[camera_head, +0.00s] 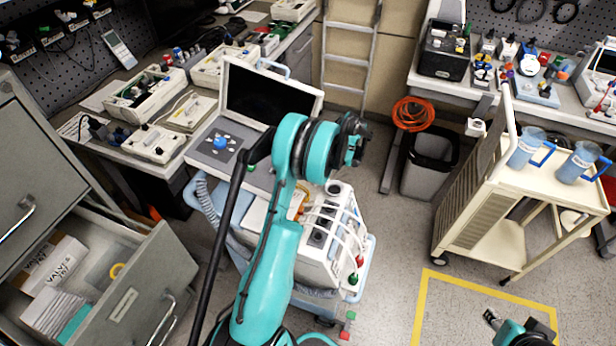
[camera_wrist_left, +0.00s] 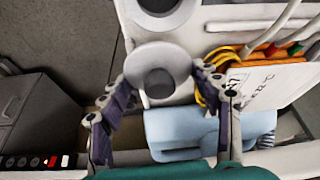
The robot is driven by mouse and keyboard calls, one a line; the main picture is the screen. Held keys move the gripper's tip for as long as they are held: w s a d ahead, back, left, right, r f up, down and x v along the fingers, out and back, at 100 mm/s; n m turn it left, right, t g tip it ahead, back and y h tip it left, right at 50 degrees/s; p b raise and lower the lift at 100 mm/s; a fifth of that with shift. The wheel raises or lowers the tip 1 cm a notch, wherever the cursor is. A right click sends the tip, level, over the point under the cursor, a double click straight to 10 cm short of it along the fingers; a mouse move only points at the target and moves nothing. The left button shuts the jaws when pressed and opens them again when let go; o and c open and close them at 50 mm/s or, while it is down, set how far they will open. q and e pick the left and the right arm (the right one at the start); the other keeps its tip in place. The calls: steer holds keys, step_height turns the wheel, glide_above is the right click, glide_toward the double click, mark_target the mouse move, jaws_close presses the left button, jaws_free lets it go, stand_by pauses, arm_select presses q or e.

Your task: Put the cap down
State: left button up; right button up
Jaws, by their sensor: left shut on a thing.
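In the left wrist view, a round pale-grey cap (camera_wrist_left: 178,62) with a darker centre sits between the fingers of my left gripper (camera_wrist_left: 165,82), which is shut on it. The white pump unit (camera_wrist_left: 230,15) lies right behind the cap; I cannot tell whether they touch. In the head view, the pump unit (camera_head: 345,245) stands on the blue-grey cart, with round ports and white tubes on top. My left arm covers part of it, and the left fingers and the cap are hidden there. My right gripper (camera_head: 491,319) is at the lower right, too small to read.
The cart carries a dark screen (camera_head: 262,95) and a blue knob (camera_head: 221,142). An open drawer (camera_head: 125,290) holds boxes at the left. A cream trolley (camera_head: 500,190) with two jugs stands at the right. The yellow-marked floor (camera_head: 460,300) has free room.

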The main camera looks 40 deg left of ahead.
arm_select(q)
steer(key=a+f, duration=0.1)
steer(key=s+a+f+b, duration=0.1)
steer(key=a, duration=0.1)
steer(key=shift+s+a+f, duration=0.25)
steer(key=shift+s+f, duration=0.05)
steer(key=shift+f, duration=0.1)
steer(key=shift+r, duration=0.1)
steer(key=shift+d, duration=0.1)
